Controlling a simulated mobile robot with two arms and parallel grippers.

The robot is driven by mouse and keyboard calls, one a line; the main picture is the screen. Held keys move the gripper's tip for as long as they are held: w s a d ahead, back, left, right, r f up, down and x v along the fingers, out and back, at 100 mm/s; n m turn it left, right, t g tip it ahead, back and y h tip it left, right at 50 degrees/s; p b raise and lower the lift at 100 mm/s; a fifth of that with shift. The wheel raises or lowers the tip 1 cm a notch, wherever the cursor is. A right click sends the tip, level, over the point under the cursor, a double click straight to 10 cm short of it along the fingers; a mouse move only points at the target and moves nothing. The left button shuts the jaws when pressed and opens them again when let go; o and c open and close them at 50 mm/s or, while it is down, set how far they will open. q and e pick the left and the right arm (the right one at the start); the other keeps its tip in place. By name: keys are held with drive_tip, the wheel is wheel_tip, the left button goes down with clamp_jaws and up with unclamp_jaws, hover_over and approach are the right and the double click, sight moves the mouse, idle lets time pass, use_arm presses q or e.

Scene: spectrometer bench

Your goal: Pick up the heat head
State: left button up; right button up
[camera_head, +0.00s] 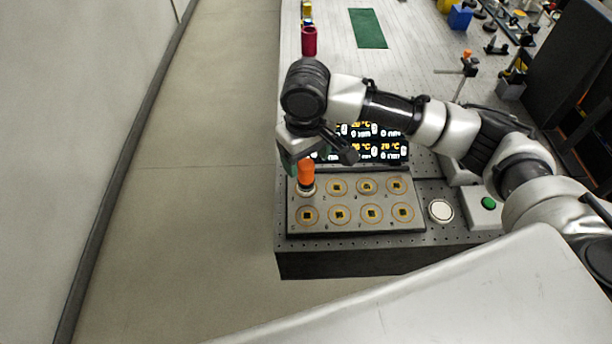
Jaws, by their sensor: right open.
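The heat head, which I take to be the orange upright cylinder (306,173), stands at the back left position of a plate with several round numbered spots (350,228). Its lower end meets a pale round base on the plate. My right gripper (318,157) is open, pointing down just above and around the top of the orange cylinder. The gripper and wrist hide what lies directly behind them, and I cannot tell whether a finger touches the cylinder. My left gripper is not in view.
A dark display (380,150) with temperature readings stands behind the plate, partly covered by my right arm. A white disc (440,211) and a green button (488,203) are to the right. A red cylinder (309,42) stands farther back. The floor at left is clear.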

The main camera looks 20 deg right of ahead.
sight(306, 173)
wheel_tip(306, 173, down, 4)
drive_tip(key=shift+f+p, duration=0.2)
drive_tip(key=shift+p, duration=0.35)
drive_tip(key=shift+s+f, duration=0.1)
drive_tip(key=shift+f, duration=0.4)
drive_tip(key=shift+c, duration=0.9)
drive_tip(key=c, duration=1)
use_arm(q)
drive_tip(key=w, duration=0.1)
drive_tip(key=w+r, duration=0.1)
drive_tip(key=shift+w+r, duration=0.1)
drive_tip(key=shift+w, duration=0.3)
use_arm(e)
drive_tip(key=shift+r, duration=0.1)
drive_tip(key=shift+c, duration=0.3)
